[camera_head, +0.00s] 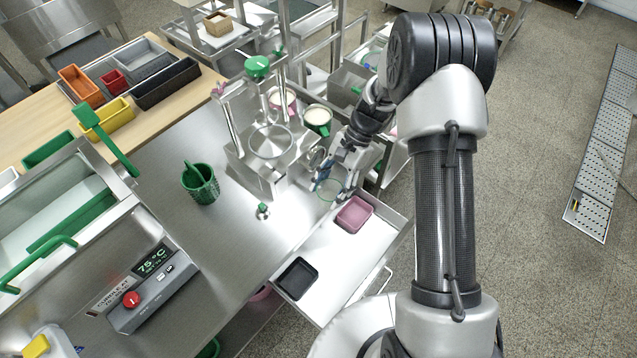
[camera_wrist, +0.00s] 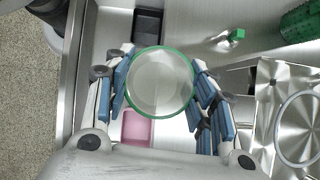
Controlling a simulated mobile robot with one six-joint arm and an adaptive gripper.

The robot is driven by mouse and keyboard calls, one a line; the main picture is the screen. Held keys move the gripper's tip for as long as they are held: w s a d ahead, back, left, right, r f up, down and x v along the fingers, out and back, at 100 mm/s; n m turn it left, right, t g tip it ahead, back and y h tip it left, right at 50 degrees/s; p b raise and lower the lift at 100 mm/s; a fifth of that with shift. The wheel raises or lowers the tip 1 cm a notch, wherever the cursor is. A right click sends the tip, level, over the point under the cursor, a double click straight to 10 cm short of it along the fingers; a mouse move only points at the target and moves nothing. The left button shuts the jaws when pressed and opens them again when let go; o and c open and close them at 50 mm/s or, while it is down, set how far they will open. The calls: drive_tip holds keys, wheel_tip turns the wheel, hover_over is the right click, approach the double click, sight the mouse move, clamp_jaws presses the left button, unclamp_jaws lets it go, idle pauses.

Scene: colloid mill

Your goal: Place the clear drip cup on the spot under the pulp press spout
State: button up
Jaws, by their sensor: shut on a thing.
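The clear drip cup (camera_wrist: 160,85) with a green rim is between my gripper's blue-padded fingers in the wrist view. My gripper (camera_wrist: 160,92) is shut on it. In the head view the cup (camera_head: 329,188) hangs from my gripper (camera_head: 327,180) near the right end of the steel table, above or beside the open drawer; its exact height is hard to tell. The pulp press (camera_head: 262,165), a steel frame with a green knob and round bowl, stands just left of my gripper. Its spout and the spot under it cannot be made out clearly.
The drawer (camera_head: 338,262) holds a pink tray (camera_head: 354,214) and a black tray (camera_head: 297,278). The table's middle is clear.

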drive_tip(key=w+d+f+m+t+p, duration=0.1)
drive_tip(key=d+f+m+t+p, duration=0.1)
drive_tip(key=d+f+m+t, duration=1)
drive_tip(key=w+a+r+m+g, duration=0.1)
drive_tip(key=w+a, duration=0.1)
drive_tip(key=a, duration=0.2)
drive_tip(key=w+a+r+g, duration=0.1)
drive_tip(key=w+a, duration=0.2)
drive_tip(key=a, duration=0.1)
drive_tip(key=w+a+r+m+g, duration=0.1)
drive_tip(key=w+a+g, duration=0.1)
drive_tip(key=w+a, duration=0.1)
drive_tip(key=shift+a+r+m, duration=0.2)
drive_tip(key=shift+a+m, duration=0.1)
drive_tip(key=shift+a, duration=0.55)
drive_tip(key=w+a, duration=0.1)
drive_tip(key=a, duration=0.1)
drive_tip(key=w+a+f, duration=0.1)
drive_tip(key=shift+w+a, duration=0.15)
drive_tip(key=shift+a, duration=0.2)
drive_tip(key=shift+d+f, duration=0.15)
drive_tip(key=shift+f, duration=0.05)
drive_tip(key=shift+f+b, duration=0.1)
drive_tip(key=shift+b, duration=0.2)
drive_tip(key=shift+f, duration=0.15)
drive_tip(key=o, duration=1)
drive_tip(key=shift+c, duration=0.2)
